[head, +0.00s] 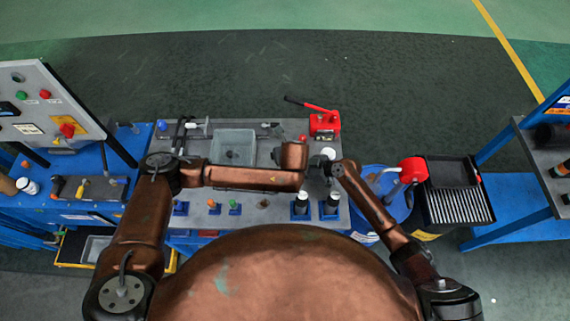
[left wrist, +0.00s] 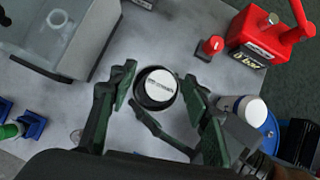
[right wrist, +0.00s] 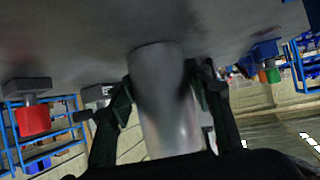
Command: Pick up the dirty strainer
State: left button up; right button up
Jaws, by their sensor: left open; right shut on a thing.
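A round black part with a white labelled top (left wrist: 158,86) stands on the grey bench top in the left wrist view. Its lettering is too small to read surely; it may be the dirty strainer. My left gripper (left wrist: 160,98) is open above it, one finger on each side. My right gripper (right wrist: 166,92) is shut on a grey metal cylinder (right wrist: 170,125). A white-topped cylinder (left wrist: 248,109) at the right gripper in the left wrist view seems to be the same thing. In the head view my arms hide most of this spot.
A clear-walled tray (head: 234,146) sits left on the bench (head: 180,140). A red hand pump (head: 324,122) stands at the back right corner, with a red knob (left wrist: 211,46) near it. Dark cylinders in blue holders (head: 300,205) line the front. A blue drum (head: 385,190) stands right.

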pick_arm(q)
grip_shut()
dwell(0.4)
